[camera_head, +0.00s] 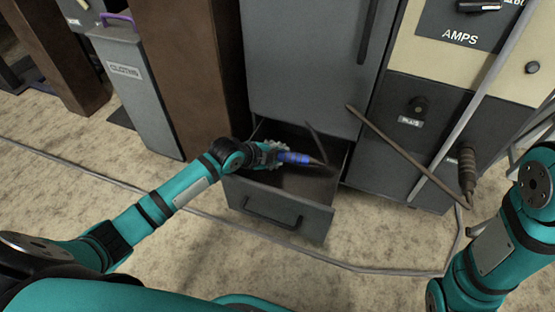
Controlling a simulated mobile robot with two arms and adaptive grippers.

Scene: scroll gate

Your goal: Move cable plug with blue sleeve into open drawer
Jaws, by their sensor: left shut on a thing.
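The cable plug with the blue sleeve (294,158) is held by my left gripper (275,155). The plug points right, with a dark end over the opening of the open drawer (277,210). The drawer is pulled out at the bottom of a grey cabinet, its handle facing me. My left gripper is shut on the plug above the drawer's left part; its fingers are small and partly hidden by the wrist. I cannot tell how high the plug is above the drawer floor. My right arm shows at the right edge; its gripper is out of view.
A grey cabinet door (305,65) stands above the drawer. A brown pillar (188,70) is at its left, near my left arm. A panel labelled AMPS (460,38), a brown bar (405,153) and a hanging dark plug (467,172) are at right. A cable crosses the floor.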

